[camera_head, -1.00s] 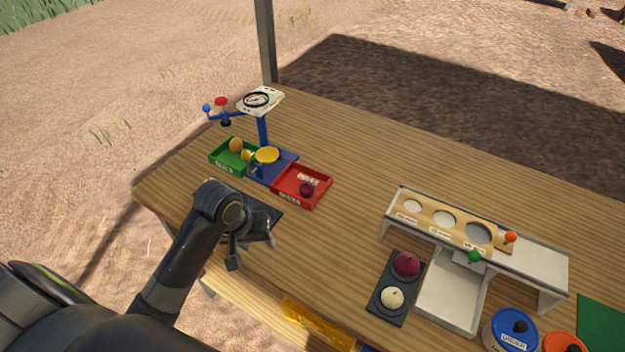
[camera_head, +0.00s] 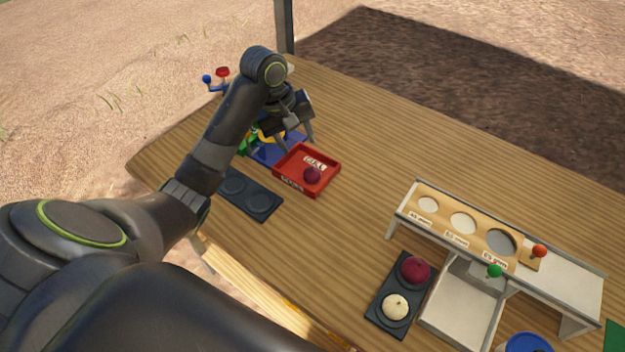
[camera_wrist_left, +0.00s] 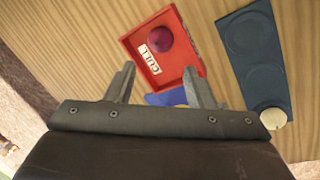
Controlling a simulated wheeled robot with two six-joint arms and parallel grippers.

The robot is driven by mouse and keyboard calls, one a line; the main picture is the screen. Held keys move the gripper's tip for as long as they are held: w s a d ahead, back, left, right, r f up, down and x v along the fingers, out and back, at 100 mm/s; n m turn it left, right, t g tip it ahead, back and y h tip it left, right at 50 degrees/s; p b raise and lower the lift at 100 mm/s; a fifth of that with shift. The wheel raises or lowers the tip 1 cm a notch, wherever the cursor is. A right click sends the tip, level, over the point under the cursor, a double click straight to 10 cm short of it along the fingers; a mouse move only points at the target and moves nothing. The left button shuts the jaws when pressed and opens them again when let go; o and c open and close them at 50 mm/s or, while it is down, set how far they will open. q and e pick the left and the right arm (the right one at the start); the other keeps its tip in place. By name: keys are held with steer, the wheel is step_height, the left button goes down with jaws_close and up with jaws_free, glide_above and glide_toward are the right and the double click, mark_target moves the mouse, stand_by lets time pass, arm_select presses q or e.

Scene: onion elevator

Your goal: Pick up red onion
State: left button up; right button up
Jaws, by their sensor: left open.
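A small dark red onion (camera_head: 312,175) lies in the red tray (camera_head: 333,181) labelled CULL. It also shows in the left wrist view (camera_wrist_left: 160,39), beyond my fingertips. A larger red onion (camera_head: 414,269) sits in a dark two-hollow pad (camera_head: 375,314) beside a white onion (camera_head: 396,307). My left gripper (camera_head: 298,143) is open and empty over the back left edge of the red tray, apart from the onion. In the left wrist view its two fingers (camera_wrist_left: 159,72) point toward the tray. My right gripper is not in view.
A sizing stand (camera_head: 412,201) with holes and red and green knobs stands right. The middle of the table is clear.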

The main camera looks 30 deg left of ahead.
arm_select(q)
steer(key=b, duration=0.5)
glide_above(310, 170)
steer(key=s+a, duration=0.1)
step_height(310, 170, down, 6)
steer(key=shift+s+f, duration=0.1)
steer(key=shift+f, duration=0.1)
steer(key=shift+d+f+b, duration=0.15)
steer(key=shift+f+b, duration=0.35)
steer(key=shift+b, duration=0.1)
steer(key=shift+w+f, duration=0.2)
steer(key=shift+f, duration=0.2)
steer(key=x, duration=0.4)
steer(key=shift+f+b, duration=0.15)
steer(key=shift+b, duration=0.2)
steer(key=c, duration=0.6)
